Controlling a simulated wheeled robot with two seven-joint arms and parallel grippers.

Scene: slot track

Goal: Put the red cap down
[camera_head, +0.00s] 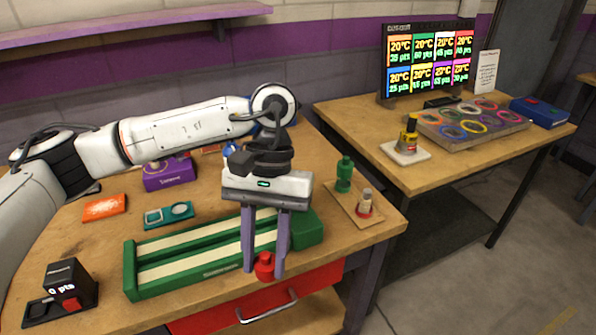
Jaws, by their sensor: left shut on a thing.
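The red cap (264,266) is between the fingertips of my left gripper (263,269), which is shut on it. The gripper points down over the front edge of the green slot track (185,288), near its right part. I cannot tell whether the cap touches anything below it. The track has two pale lanes and a green block at its right end. My right gripper is not in view.
A small wooden board (351,202) with a green bottle (344,174) and a small red-and-white bottle (365,204) is at the right. A black box (70,283) reading "0 pts" stands front left. A red drawer (310,291) is below.

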